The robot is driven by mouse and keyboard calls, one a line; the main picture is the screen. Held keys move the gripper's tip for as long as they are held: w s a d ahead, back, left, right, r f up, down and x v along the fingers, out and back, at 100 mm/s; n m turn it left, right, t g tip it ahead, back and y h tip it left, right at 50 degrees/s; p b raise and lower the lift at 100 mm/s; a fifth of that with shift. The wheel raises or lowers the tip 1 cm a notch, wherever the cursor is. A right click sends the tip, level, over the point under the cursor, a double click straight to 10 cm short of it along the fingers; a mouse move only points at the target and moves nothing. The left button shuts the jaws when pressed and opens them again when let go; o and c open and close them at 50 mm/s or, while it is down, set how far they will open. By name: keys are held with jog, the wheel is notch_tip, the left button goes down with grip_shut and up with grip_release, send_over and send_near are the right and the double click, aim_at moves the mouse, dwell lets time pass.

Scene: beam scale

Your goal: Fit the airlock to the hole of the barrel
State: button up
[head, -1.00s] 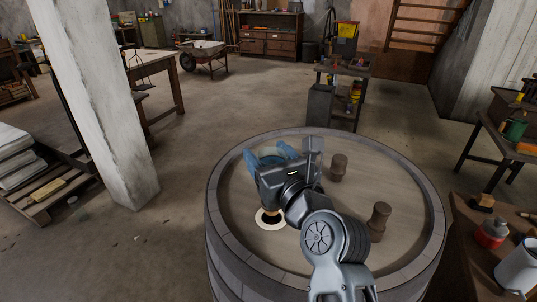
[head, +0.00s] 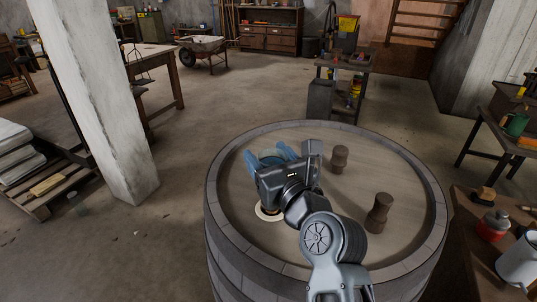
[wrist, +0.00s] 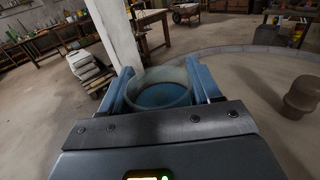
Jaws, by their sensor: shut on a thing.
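The airlock (wrist: 163,90) is a clear round vessel with blue inside. My gripper (wrist: 165,86) is shut on it, one blue finger on each side. In the head view the airlock (head: 269,157) shows only partly behind my gripper (head: 268,155), and looks upright above the barrel top. The barrel (head: 213,200) is grey, with a raised rim around a recessed lid. The hole's pale ring (head: 262,215) shows just below my gripper on the lid's left part. The hole is mostly covered, and I cannot tell whether the airlock's lower end is in it.
Two brown wooden pegs (head: 378,212) (head: 339,158) stand on the lid to the right of my gripper. A bench with a red jar (head: 493,228) and a white mug (head: 519,262) is at the right. A pale pillar (head: 100,100) stands at the left.

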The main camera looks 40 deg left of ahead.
jog(key=shift+f+b, duration=0.45)
jog(key=shift+f, duration=0.55)
jog(key=o, duration=1.6)
jog(key=shift+c, duration=0.2)
jog(key=v, duration=0.8)
